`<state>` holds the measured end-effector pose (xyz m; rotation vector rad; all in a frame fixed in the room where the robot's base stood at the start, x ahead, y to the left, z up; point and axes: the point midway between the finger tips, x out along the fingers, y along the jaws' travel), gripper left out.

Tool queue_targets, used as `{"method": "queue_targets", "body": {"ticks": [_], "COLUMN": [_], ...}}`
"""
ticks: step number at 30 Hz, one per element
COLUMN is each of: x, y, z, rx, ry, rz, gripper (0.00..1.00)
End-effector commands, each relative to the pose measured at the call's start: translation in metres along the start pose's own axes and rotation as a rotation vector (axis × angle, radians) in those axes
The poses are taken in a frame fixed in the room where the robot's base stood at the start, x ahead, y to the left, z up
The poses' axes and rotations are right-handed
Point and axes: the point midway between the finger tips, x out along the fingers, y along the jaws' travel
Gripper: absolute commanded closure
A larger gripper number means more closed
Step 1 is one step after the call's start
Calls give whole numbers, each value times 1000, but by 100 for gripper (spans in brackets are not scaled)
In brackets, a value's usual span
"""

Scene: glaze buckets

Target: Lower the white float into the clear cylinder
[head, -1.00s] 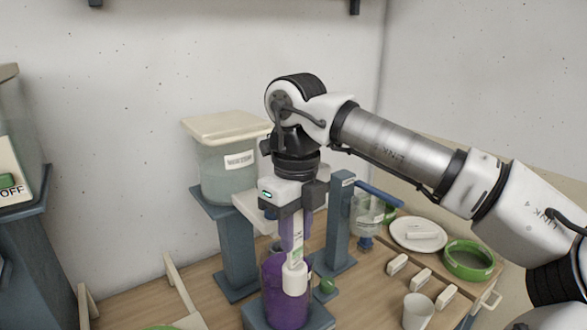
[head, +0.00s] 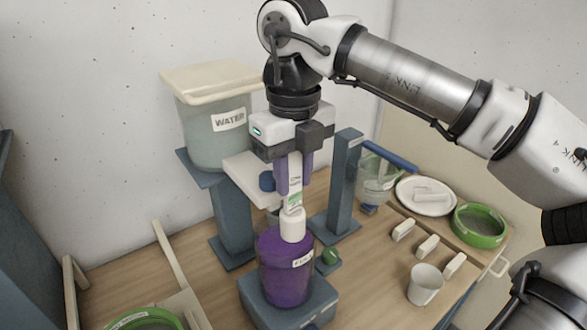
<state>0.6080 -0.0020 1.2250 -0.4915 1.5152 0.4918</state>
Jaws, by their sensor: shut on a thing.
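My gripper (head: 294,178) points down and is shut on the flat labelled stem (head: 294,188) of the white float (head: 292,225). The float hangs upright below the fingers. The clear cylinder (head: 286,270) holds purple liquid, carries a small label and stands on a blue-grey base. The float's lower end overlaps the top of the purple liquid in the head view. I cannot tell whether it is inside the cylinder's mouth or in front of it. The cylinder's rim is not clear.
A water tank (head: 212,135) stands on a blue-grey stand behind left, beside a post (head: 343,190). At right are a white cup (head: 424,285), several small white blocks (head: 427,246), a plate (head: 425,193) and a green-rimmed bowl (head: 478,225).

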Motion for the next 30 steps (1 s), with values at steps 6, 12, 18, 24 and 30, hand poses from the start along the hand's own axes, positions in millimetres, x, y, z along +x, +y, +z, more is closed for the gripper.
{"method": "queue_targets", "body": {"ticks": [6,12,18,24,30], "x": [18,32,46,60,74], "y": [0,0,0,0,0], "z": [0,0,0,0,0], "rx": [0,-1,-1,-1,-1], "ry": [-1,-1,-1,-1,0], "rz": [0,0,0,0,0], "gripper": [100,100,100,100,100]}}
